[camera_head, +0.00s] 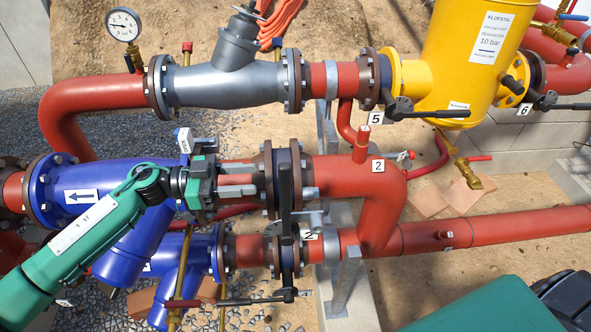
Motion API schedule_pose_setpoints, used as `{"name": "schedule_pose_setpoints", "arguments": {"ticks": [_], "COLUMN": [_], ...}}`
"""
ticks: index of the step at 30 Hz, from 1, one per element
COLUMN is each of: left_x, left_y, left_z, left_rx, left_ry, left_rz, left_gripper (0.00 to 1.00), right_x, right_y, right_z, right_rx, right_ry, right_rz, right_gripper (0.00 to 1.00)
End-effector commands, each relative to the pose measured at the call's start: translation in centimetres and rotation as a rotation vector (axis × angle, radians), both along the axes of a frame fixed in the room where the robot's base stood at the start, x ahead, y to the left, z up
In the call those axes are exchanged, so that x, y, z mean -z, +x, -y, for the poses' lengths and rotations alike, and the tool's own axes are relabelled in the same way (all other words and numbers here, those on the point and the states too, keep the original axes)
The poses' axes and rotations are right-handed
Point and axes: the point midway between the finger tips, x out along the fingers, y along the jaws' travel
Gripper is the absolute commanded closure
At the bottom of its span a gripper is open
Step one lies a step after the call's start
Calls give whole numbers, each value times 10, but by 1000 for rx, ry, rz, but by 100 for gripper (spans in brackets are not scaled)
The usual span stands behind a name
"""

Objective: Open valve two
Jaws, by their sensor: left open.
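Valve two is the dark valve (269,176) clamped between brown flanges in the middle red pipe, beside the white label "2" (378,166). Its black lever (285,190) runs up and down in the picture, crosswise to the pipe. My left gripper (254,179) comes in from the left on its green arm. Its two grey fingers are apart, one above the other, and point right at the lever. The fingertips are just left of the lever, with nothing seen between them; I cannot tell whether they touch it. My right gripper is not in view.
A lower valve with a long lever (250,301) sits below. Blue fittings (100,190) lie around my left arm. Above are a grey strainer (225,85), a pressure gauge (122,25), the valve labelled "5" (397,106) and a yellow separator (455,60). Part of my green body shows lower right.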

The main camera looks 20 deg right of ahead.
Motion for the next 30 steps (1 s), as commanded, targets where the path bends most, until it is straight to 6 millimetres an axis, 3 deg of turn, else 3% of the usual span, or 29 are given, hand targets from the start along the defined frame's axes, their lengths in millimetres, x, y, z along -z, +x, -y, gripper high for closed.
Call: {"name": "schedule_pose_setpoints", "arguments": {"ticks": [4,12,18,27,30], "left_x": [-6,-4,-2,-1,-1], "left_y": [-11,-23,-27,-27,-27], "left_z": [35,80,94,95,95], "left_rx": [3,1,-1,-1,-1], "left_ry": [-4,-3,-3,-2,-2], "left_rz": [-1,-1,0,1,1], "left_gripper": [56,56,56,56,76], "right_x": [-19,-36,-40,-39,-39], "right_y": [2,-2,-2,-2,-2], "right_z": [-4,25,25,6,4], "right_rx": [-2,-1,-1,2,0], "right_ry": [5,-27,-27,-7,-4], "right_rz": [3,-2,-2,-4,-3], "right_gripper": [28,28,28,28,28]}}
